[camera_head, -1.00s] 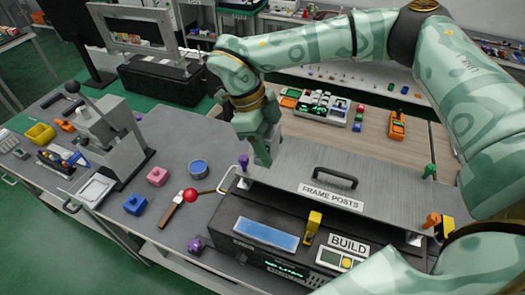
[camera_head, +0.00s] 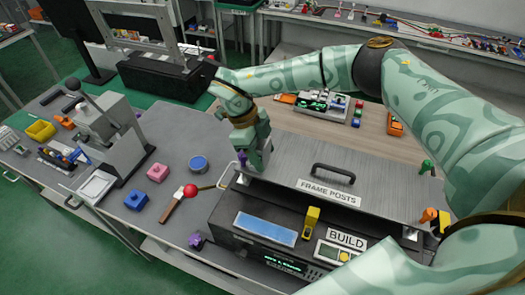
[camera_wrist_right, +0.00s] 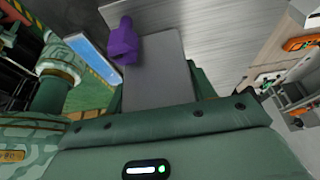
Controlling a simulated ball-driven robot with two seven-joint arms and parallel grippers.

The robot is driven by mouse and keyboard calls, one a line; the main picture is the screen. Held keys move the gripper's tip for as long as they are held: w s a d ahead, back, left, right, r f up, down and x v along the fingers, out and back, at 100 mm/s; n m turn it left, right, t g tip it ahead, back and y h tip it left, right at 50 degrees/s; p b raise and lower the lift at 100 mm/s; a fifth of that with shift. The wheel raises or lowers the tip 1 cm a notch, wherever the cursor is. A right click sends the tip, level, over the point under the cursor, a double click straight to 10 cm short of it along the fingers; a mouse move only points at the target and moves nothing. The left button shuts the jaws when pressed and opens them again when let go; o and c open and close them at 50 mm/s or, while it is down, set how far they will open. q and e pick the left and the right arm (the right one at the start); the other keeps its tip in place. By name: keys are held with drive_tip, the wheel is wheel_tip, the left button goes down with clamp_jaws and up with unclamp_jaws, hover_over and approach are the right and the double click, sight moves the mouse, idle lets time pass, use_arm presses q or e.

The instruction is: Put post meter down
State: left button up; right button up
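No object labelled as a post meter can be made out. A dark machine (camera_head: 232,222) marked BUILD carries a grey metal plate (camera_head: 395,195) labelled FRAME POSTS, with a black handle (camera_head: 333,172). A small yellow device (camera_head: 311,222) stands upright on the machine. A purple post (camera_head: 242,158) is at the plate's left end; a purple piece also shows in the right wrist view (camera_wrist_right: 124,42). My right gripper (camera_head: 258,160) is low beside that post. In the right wrist view a grey flat surface (camera_wrist_right: 158,75) lies between green finger edges; I cannot tell if it is held. My left gripper is out of view.
Blue (camera_head: 136,200) and pink (camera_head: 158,172) blocks and a round blue-topped tin (camera_head: 198,164) lie on the grey bench. A lever press (camera_head: 120,140) stands left. An orange device (camera_head: 395,124) lies behind the plate.

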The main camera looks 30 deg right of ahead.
drive_tip(key=o, duration=0.4)
drive_tip(key=b+v, duration=0.1)
drive_tip(key=v, duration=1.1)
drive_tip(key=shift+r, duration=0.1)
